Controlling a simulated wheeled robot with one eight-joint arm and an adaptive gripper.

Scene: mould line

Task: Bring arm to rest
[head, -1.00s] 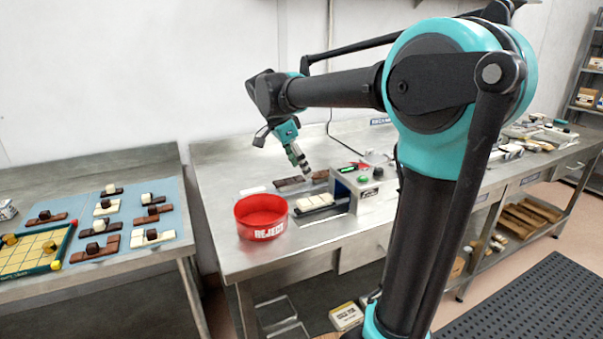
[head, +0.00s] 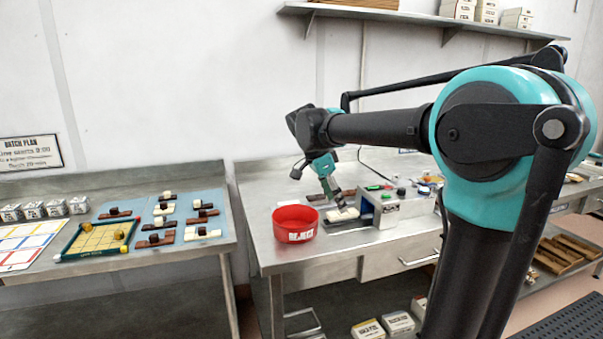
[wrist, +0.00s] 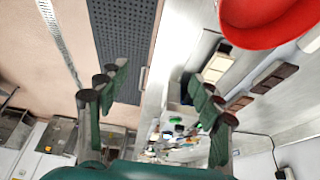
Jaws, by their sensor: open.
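My gripper (head: 331,187) hangs at the end of my arm above the steel bench (head: 262,228), near the machine with the green button. In the wrist view its green fingers (wrist: 158,95) are spread wide apart with nothing between them. In the head view the fingertips are small and lie in front of dark bars on the bench. My arm reaches out to the left from the teal shoulder joint, with the forearm roughly level and the wrist bent down.
A red reject bin (head: 295,224) stands just left of the grey machine (head: 392,207), also in the wrist view (wrist: 268,18). Cream bars (head: 341,214) lie at the machine's mouth. The left bench holds a game board (head: 101,238) and chocolate pieces on blue mats (head: 212,200). A wall shelf (head: 420,18) is above.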

